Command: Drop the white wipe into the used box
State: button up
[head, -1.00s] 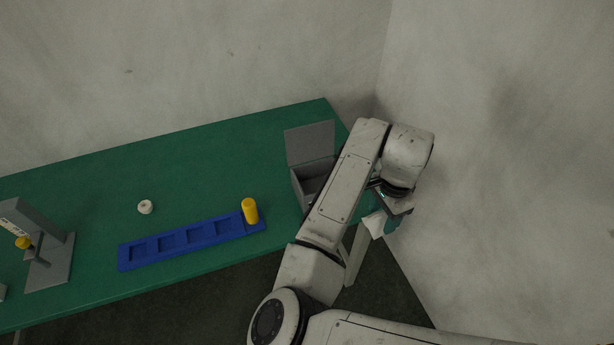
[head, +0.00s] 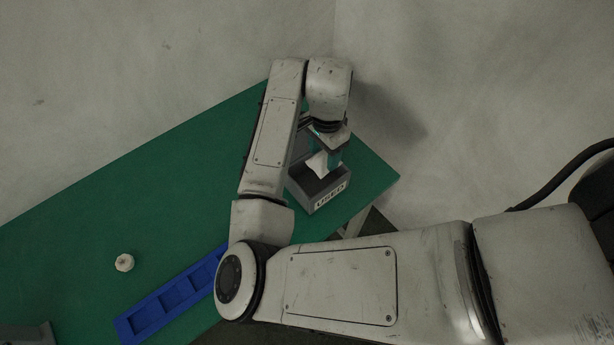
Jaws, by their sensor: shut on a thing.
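The white wipe (head: 317,164) hangs from my gripper (head: 328,153), which is shut on it. The grey used box (head: 325,199), with a "USED" label on its front, stands near the right end of the green table. My gripper and the wipe are over the box's opening, in line with it in this view. How high the wipe is above the box floor is hard to tell. My arm hides the left and back parts of the box, including most of its lid.
The green table (head: 150,190) has free room at the left. A blue tray (head: 170,300) with square recesses lies at the front, partly hidden by my arm. A grey base (head: 28,337) shows at the lower left corner.

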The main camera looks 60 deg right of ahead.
notch_tip(320, 180, down, 6)
jog(key=b, duration=0.4)
jog(key=shift+r, duration=0.2)
jog(key=o, duration=1)
notch_tip(320, 180, up, 11)
jog(key=shift+f+b, duration=0.1)
jog(key=shift+b, duration=0.5)
jog(key=shift+s+f, duration=0.1)
